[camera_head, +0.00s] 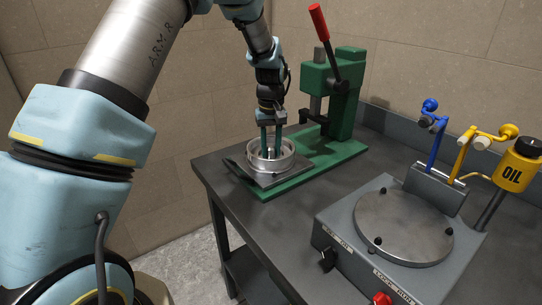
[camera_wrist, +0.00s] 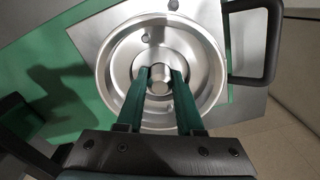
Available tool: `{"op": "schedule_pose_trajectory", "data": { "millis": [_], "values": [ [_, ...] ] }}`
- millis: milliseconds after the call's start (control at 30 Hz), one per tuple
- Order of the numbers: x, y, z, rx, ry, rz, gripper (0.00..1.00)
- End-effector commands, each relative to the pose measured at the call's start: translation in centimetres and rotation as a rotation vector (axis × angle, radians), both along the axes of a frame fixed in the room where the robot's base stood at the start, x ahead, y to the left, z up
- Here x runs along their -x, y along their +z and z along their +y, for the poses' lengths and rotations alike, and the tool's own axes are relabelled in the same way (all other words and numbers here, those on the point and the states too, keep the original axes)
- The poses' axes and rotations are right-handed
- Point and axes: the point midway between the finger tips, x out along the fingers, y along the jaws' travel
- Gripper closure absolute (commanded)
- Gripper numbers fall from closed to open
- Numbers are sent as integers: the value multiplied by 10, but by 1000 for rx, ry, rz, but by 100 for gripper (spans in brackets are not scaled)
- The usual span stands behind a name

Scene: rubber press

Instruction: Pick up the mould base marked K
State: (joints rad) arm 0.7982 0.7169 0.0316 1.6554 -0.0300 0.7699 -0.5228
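A round silver metal dish (camera_head: 288,164) with a raised rim sits on the bed of the green press. It also shows in the wrist view (camera_wrist: 212,75), with a short post (camera_wrist: 160,73) at its centre. I see no letter K on it, so I cannot confirm it is the marked mould base. My gripper (camera_head: 270,152) points down into the dish. Its two green fingers are apart, one on each side of the post, in the wrist view (camera_wrist: 160,78). The post shows between them; I cannot make out firm contact. The dish rests on its square plate (camera_head: 265,180).
The green press (camera_head: 345,85) with a red-knobbed lever (camera_head: 319,22) stands close behind my gripper. In the wrist view a black handle (camera_wrist: 272,45) lies right of the dish. A grey machine (camera_head: 345,235) with a round plate and a yellow oil can (camera_head: 517,165) stand at the right.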

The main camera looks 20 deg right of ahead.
Motion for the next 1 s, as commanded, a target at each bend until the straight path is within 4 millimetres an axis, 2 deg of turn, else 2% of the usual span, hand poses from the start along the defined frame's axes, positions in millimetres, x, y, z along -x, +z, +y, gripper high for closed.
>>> {"op": "schedule_pose_trajectory", "data": {
  "millis": [33,200,1000],
  "values": [
    [0,0,0,0,0,0,83],
    [0,0,0,0,0,0,100],
    [-1,1,0,0,0,-1,100]
  ]
}}
